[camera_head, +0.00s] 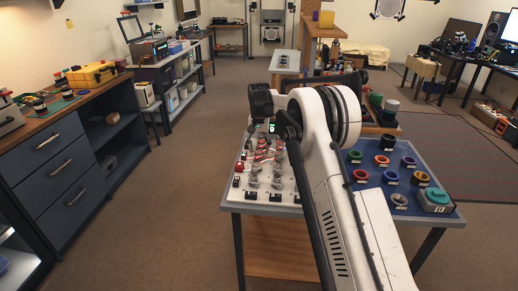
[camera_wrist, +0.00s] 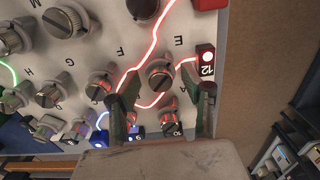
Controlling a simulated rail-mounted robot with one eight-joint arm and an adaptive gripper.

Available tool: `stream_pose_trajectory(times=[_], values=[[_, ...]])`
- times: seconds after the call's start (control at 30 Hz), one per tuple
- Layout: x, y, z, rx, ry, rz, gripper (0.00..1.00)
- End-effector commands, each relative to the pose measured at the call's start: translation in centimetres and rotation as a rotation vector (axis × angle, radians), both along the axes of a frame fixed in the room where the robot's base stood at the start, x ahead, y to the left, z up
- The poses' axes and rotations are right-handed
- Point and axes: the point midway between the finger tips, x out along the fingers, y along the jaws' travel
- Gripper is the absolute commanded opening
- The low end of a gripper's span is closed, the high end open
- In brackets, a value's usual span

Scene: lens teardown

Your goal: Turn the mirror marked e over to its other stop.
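A lens board (camera_wrist: 215,30), pale and sloping, fills the upper left of the wrist view and shows on the table in the head view (camera_head: 236,205). The mirror marked e (camera_wrist: 160,77) appears to be the round metal knob with a slotted top, just below the letter E. My gripper (camera_wrist: 160,82) is open, its two dark green fingers on either side of this mirror. I cannot tell whether either finger touches it. A glowing red line runs down from the top, and another stretch passes by the mirror to a lit box marked 12 (camera_wrist: 206,62). My arm hides part of the board in the head view.
Other knobs stand close by, near the letters F (camera_wrist: 98,87) and G (camera_wrist: 47,96), with more below. In the head view, a blue mat (camera_head: 375,196) with several coloured rings and a teal-topped box (camera_head: 437,198) lie to the right.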

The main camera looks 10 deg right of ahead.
Motion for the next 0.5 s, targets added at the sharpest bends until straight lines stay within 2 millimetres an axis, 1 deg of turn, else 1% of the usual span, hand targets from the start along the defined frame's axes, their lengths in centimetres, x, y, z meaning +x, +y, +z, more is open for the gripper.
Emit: stream_pose_trajectory(times=[0.13,0.27,0.5], values=[[0.0,0.0,0.3,0.000,0.000,0.000,0.42],[0.0,0.0,1.7,0.000,0.000,0.000,0.42],[0.0,0.0,6.4,0.000,0.000,0.000,0.42]])
